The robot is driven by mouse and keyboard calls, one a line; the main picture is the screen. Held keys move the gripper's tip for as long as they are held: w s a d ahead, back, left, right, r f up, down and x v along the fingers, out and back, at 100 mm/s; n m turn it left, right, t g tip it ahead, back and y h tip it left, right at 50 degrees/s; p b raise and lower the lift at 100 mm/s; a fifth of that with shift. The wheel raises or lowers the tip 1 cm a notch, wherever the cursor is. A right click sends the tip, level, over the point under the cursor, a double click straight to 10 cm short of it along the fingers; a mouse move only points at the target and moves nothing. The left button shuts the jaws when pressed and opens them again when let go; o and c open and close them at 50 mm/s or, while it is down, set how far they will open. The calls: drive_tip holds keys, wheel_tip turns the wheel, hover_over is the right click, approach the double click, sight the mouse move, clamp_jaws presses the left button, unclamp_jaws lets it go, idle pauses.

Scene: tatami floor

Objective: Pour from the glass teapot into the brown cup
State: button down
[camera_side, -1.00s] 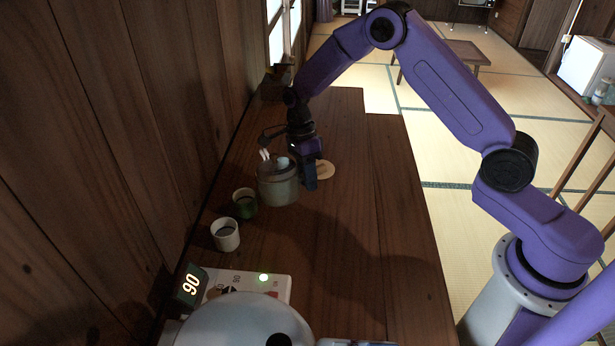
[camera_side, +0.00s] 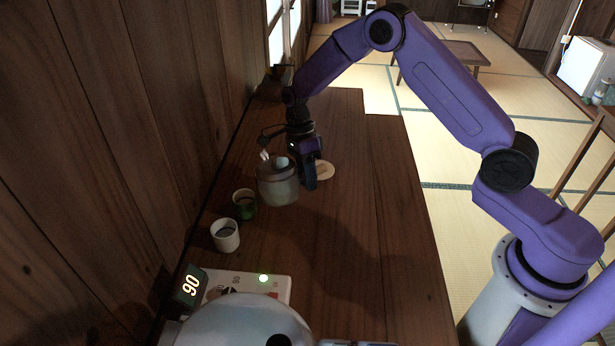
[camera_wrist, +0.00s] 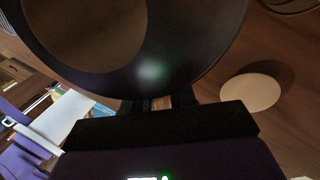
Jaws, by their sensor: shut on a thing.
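The glass teapot (camera_side: 278,186) is a squat, greyish, see-through pot standing upright on the table. My gripper (camera_side: 308,178) is at its right side, shut on it, probably by the handle; the exact grip is hard to see. In the wrist view my fingers (camera_wrist: 168,103) meet a large dark round body with a brownish opening, which seems to be the teapot (camera_wrist: 200,62). I cannot pick out a clearly brown cup. A dark green cup (camera_side: 244,204) and a pale cup (camera_side: 226,236), both with dark insides, stand left of and nearer the camera than the teapot.
A pale round coaster (camera_side: 325,170) lies just right of my gripper. A white device (camera_side: 250,285) showing 90 and a large pale rounded vessel (camera_side: 245,322) fill the near end. A wooden wall (camera_side: 120,160) borders the left; the table's right side (camera_side: 370,220) is clear.

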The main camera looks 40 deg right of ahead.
drive_tip(key=shift+w+r+g+y, duration=0.15)
drive_tip(key=shift+r+g+y, duration=0.15)
drive_tip(key=shift+r+g, duration=0.7)
idle(5.1)
drive_tip(key=shift+f, duration=0.15)
drive_tip(key=shift+f+t+h, duration=0.2)
drive_tip(key=shift+f+t, duration=0.25)
drive_tip(key=shift+t, duration=0.35)
drive_tip(key=shift+f+t+h, duration=0.2)
drive_tip(key=shift+f+t, duration=0.2)
drive_tip(key=shift+t, duration=0.4)
drive_tip(key=shift+w+r+t+h, duration=0.1)
drive_tip(key=shift+r+t+h, duration=0.35)
drive_tip(key=shift+t, duration=0.75)
